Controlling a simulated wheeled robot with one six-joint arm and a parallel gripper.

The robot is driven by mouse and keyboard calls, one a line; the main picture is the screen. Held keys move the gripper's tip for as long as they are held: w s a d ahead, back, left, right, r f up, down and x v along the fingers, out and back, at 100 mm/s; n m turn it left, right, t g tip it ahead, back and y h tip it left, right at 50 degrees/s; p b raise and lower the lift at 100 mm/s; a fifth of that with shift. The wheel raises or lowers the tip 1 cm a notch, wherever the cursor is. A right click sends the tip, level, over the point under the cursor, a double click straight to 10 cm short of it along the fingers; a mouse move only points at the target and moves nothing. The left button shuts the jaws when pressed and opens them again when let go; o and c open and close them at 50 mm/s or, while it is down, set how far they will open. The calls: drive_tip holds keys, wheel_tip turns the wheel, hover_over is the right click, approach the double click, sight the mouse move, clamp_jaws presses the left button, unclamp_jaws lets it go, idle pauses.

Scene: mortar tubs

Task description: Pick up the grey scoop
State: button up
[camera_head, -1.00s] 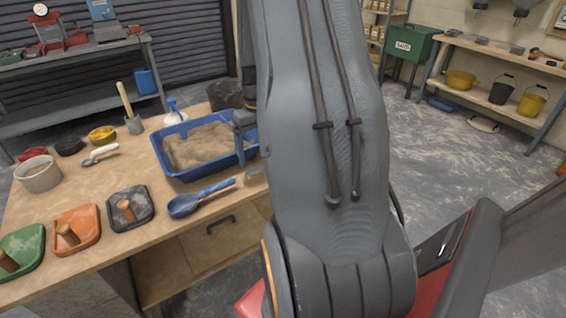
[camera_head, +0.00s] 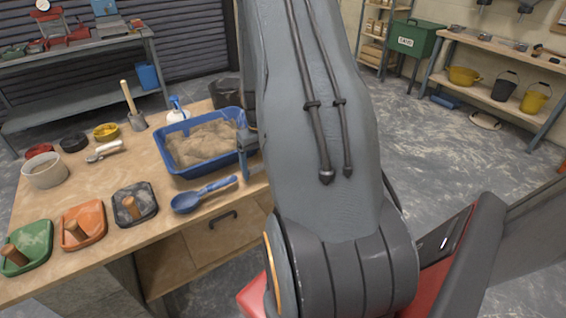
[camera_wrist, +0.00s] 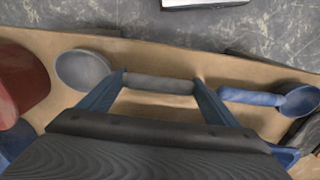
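The grey scoop shows in the wrist view, its round bowl (camera_wrist: 83,70) at the left and its grey handle stretching right. It lies on the wooden bench top. My gripper (camera_wrist: 160,82) is open, its two blue-grey fingers well apart near the two ends of the handle. I cannot tell whether the fingers touch the scoop. In the head view my arm hides the scoop and most of the gripper.
A blue scoop (camera_head: 203,194) lies in front of the blue sand tray (camera_head: 180,173); a blue scoop also shows in the wrist view (camera_wrist: 252,97). A dark red object (camera_wrist: 20,80) is at the left there. Several floats and tubs fill the bench's left.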

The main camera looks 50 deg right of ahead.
drive_tip(key=c, duration=1.1)
drive_tip(key=shift+r, duration=0.15)
